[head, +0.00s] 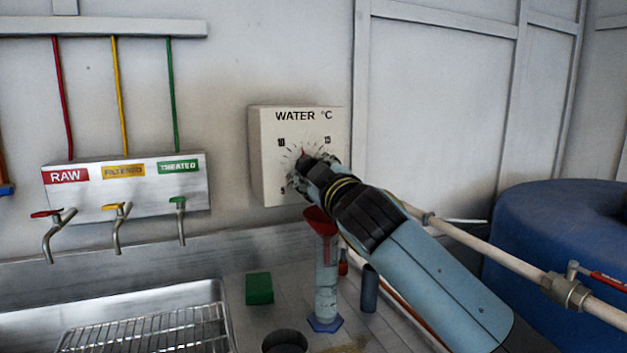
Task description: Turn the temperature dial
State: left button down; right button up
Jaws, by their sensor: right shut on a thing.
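The temperature control is a cream box (265,150) on the wall, labelled "WATER °C", with the marks 5, 10 and 15 showing. Its dial (304,155) is dark with a red pointer tip that points up, between the 10 and 15 marks. My right gripper (309,166) reaches in from the lower right and is shut on the dial. The gripper hides most of the dial and the lower right of the scale. My left gripper is not in view.
Red, yellow and green taps (118,228) are at the left above a steel sink (215,300) with a rack. A red funnel (320,222) on a clear cylinder stands below my right arm, beside a green block (259,288). A pipe (500,257) and blue tank (560,240) are at the right.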

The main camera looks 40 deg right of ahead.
jog(key=shift+f+m+b, duration=0.15)
jog(key=shift+m+b, duration=0.45)
jog(key=shift+m, duration=1.4)
jog(key=o, duration=1.1)
jog(key=shift+o, duration=0.2)
jog(key=v, duration=1.2)
jog(key=shift+r, duration=0.25)
jog(key=shift+a, duration=0.15)
